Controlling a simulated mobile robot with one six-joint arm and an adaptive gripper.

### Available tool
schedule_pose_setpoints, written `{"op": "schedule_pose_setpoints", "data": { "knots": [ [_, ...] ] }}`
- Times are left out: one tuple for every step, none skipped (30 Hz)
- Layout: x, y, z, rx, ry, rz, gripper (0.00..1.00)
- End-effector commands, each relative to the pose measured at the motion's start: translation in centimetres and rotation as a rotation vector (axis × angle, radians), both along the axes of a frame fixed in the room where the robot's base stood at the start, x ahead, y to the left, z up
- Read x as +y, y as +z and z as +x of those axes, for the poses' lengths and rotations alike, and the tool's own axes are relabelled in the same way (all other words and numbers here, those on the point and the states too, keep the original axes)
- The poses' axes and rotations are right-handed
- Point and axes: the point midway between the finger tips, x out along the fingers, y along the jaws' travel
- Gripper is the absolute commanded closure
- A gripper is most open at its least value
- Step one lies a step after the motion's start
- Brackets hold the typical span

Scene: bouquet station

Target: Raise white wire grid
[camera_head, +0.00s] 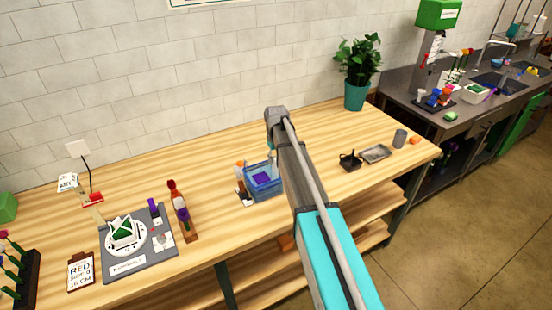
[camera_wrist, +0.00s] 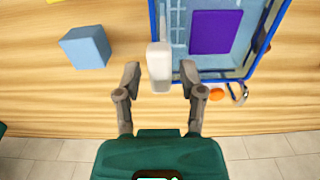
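In the wrist view a blue-rimmed clear bin (camera_wrist: 247,72) holds a purple block (camera_wrist: 215,32). Pale grid lines show inside it at the left, seemingly the white wire grid (camera_wrist: 177,32). A white upright piece (camera_wrist: 160,62), possibly the grid's handle, stands at the bin's left edge. My gripper (camera_wrist: 160,78) is open, with one finger on each side of the white piece and visible gaps between. The blue bin also shows in the head view (camera_head: 262,190), partly behind my arm. My gripper's fingers are hidden there.
A blue block (camera_wrist: 86,47) lies left of the bin, and an orange round item (camera_wrist: 217,94) lies by its near edge. The table behind the bin is clear.

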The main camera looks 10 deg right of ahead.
Motion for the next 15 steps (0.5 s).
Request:
{"op": "schedule_pose_setpoints", "data": {
  "knots": [
    [0.00, 0.00, 0.00, 0.000, 0.000, 0.000, 0.67],
    [0.00, 0.00, 0.00, 0.000, 0.000, 0.000, 0.72],
    [0.00, 0.00, 0.00, 0.000, 0.000, 0.000, 0.80],
    [0.00, 0.00, 0.00, 0.000, 0.000, 0.000, 0.85],
    [0.00, 0.00, 0.00, 0.000, 0.000, 0.000, 0.91],
    [0.00, 0.00, 0.00, 0.000, 0.000, 0.000, 0.98],
    [0.00, 0.00, 0.00, 0.000, 0.000, 0.000, 1.00],
    [0.00, 0.00, 0.00, 0.000, 0.000, 0.000, 1.00],
    [0.00, 0.00, 0.00, 0.000, 0.000, 0.000, 1.00],
    [0.00, 0.00, 0.00, 0.000, 0.000, 0.000, 1.00],
    [0.00, 0.00, 0.00, 0.000, 0.000, 0.000, 1.00],
    [0.00, 0.00, 0.00, 0.000, 0.000, 0.000, 1.00],
    [0.00, 0.00, 0.00, 0.000, 0.000, 0.000, 1.00],
    [0.00, 0.03, 0.00, 0.000, 0.000, 0.000, 1.00],
    [0.00, 0.11, 0.00, 0.000, 0.000, 0.000, 1.00]
  ]
}}
